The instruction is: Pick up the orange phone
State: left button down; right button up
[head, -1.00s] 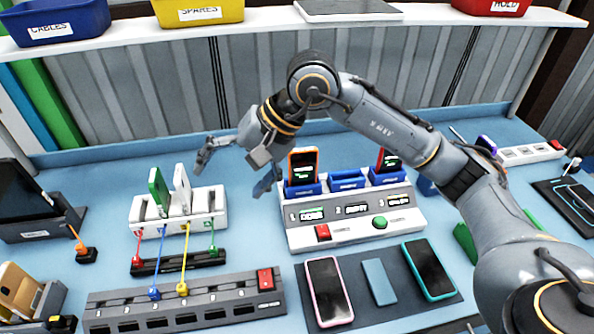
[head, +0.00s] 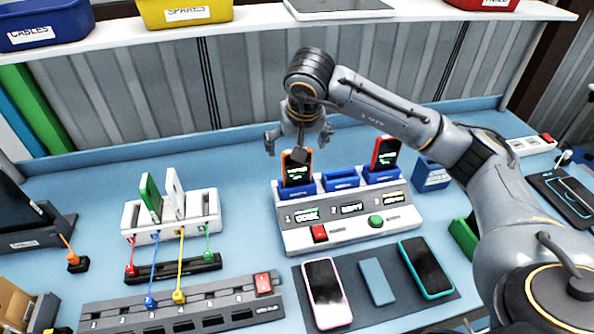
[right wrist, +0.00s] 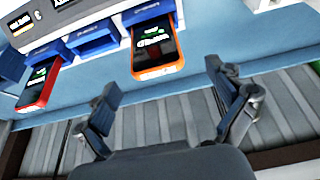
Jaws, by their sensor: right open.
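The orange phone (head: 297,168) stands upright in the left blue slot of the white charging dock (head: 350,232), its screen lit with green marks. In the right wrist view the orange phone (right wrist: 158,50) lies ahead of the fingers, a little left of the middle between them. My right gripper (head: 298,140) is open and empty, above and just behind the orange phone in the head view. Its two spread fingers also show in the right wrist view (right wrist: 168,105), apart from the phone. My left gripper is not in view.
A red phone (head: 385,153) stands in the dock's right slot; the middle slot (head: 341,180) is empty. A pink phone (head: 327,292) and a teal phone (head: 426,267) lie on a dark mat in front. A white rack (head: 205,212) with upright cards stands left.

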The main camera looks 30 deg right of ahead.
aim_at(297, 174)
jog(key=p+x, duration=0.2)
jog(key=x, duration=0.2)
jog(key=shift+s+d, duration=0.1)
jog(key=shift+d, duration=0.1)
jog(key=shift+w+d+f+p, duration=0.1)
jog(key=shift+w+f+p, duration=0.15)
jog(key=shift+f, duration=0.3)
jog(key=c, duration=1.4)
